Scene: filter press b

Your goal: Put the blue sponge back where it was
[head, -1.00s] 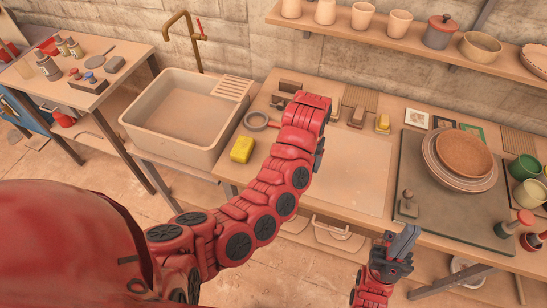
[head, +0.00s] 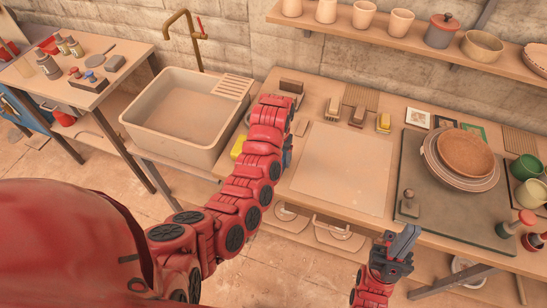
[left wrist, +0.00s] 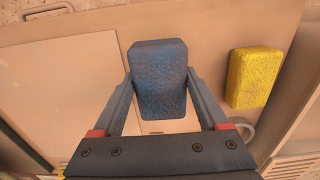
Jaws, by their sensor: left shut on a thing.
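The blue sponge (left wrist: 158,82) is between the two fingers of my left gripper (left wrist: 160,76), which is shut on it. In the head view my left arm hides most of that gripper, at the left part of the worktop. A yellow sponge (left wrist: 254,77) lies to the right of the blue one in the left wrist view. In the head view the yellow sponge (head: 238,147) is partly behind my left arm. My right gripper (head: 405,240) is in front of the worktop, apart from the sponges. I cannot tell whether its fingers are open.
A sink (head: 152,125) stands left of the worktop. A pale board (head: 343,170) lies bare on the worktop, with small blocks behind it. A dark mat (head: 458,220) with plates is farther right. Cups stand on a shelf (head: 400,48) above.

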